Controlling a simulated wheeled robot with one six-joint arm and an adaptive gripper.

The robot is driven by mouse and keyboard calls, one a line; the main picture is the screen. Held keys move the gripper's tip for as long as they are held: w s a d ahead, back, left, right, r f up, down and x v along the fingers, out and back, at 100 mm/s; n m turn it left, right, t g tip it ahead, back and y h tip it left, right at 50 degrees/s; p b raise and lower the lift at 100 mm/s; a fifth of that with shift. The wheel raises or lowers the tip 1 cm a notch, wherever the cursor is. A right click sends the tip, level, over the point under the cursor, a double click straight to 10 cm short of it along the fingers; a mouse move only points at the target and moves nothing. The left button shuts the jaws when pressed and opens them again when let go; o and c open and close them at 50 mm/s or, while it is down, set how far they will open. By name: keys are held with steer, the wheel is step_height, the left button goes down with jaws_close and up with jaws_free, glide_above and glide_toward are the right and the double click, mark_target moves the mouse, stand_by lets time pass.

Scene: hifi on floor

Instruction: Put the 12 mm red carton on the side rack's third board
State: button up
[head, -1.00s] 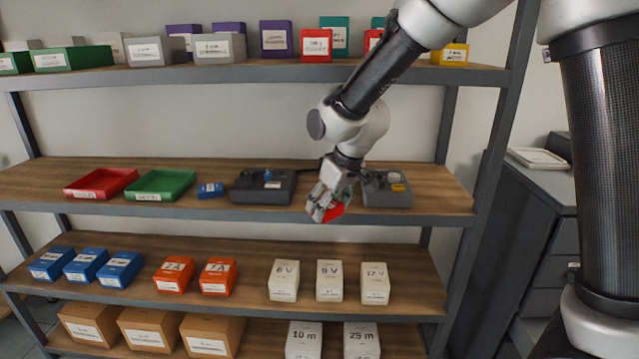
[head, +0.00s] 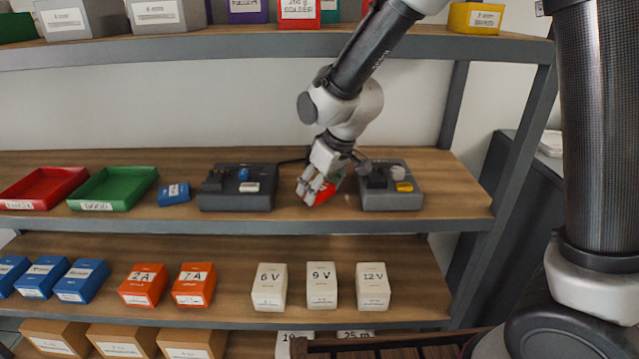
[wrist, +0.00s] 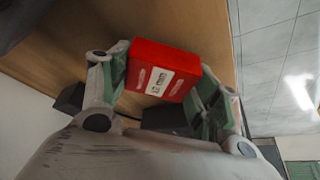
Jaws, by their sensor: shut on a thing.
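My gripper (head: 316,187) is shut on the red carton (head: 324,194), over the rack's second board from the top (head: 300,214), between two dark devices. In the wrist view the red carton (wrist: 165,70) sits between the two green-padded fingers (wrist: 158,88), its white label reading "12 mm" upside down. I cannot tell whether the carton touches the board. The board below (head: 225,295) holds blue, orange and white boxes. I cannot tell whether this rack is the side rack.
A dark device stands left of my gripper (head: 237,197) and another right of it (head: 392,197). Red (head: 42,188) and green (head: 113,188) trays and a small blue box (head: 174,194) are farther left. A dark cabinet (head: 520,200) stands right of the rack.

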steer(key=shift+f, duration=0.45)
steer(key=o, duration=0.8)
steer(key=shift+f, duration=0.1)
